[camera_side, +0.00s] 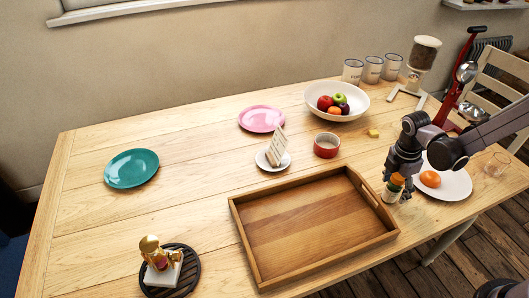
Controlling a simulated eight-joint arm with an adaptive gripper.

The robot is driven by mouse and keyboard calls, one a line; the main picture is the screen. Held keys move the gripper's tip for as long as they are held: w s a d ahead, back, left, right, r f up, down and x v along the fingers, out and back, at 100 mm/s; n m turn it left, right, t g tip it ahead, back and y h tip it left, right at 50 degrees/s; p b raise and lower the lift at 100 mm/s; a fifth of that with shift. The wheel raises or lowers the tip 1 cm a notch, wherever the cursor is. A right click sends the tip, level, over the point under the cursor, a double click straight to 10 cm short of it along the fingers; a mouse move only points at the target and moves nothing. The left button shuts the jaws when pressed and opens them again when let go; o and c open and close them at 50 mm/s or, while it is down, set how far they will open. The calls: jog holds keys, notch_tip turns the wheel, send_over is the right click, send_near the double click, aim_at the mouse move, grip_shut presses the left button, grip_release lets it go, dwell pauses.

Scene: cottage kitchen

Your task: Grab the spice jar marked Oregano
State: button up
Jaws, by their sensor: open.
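A small spice jar (391,194) with an orange-brown top and a pale body stands near the right corner of the wooden tray. Any marking on it is too small to read, so I cannot tell whether it says Oregano. My gripper (396,188) is open and points down over the jar. Its fingers are on either side of the jar; whether they touch it I cannot tell. The fingers hide part of the jar.
The wooden tray (236,228) is empty, left of the jar. A white plate (455,190) with an orange (430,179) is close on the right.

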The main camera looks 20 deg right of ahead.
jog(key=c, duration=1.3)
jog(key=shift+c, duration=0.2)
jog(key=shift+r, duration=0.2)
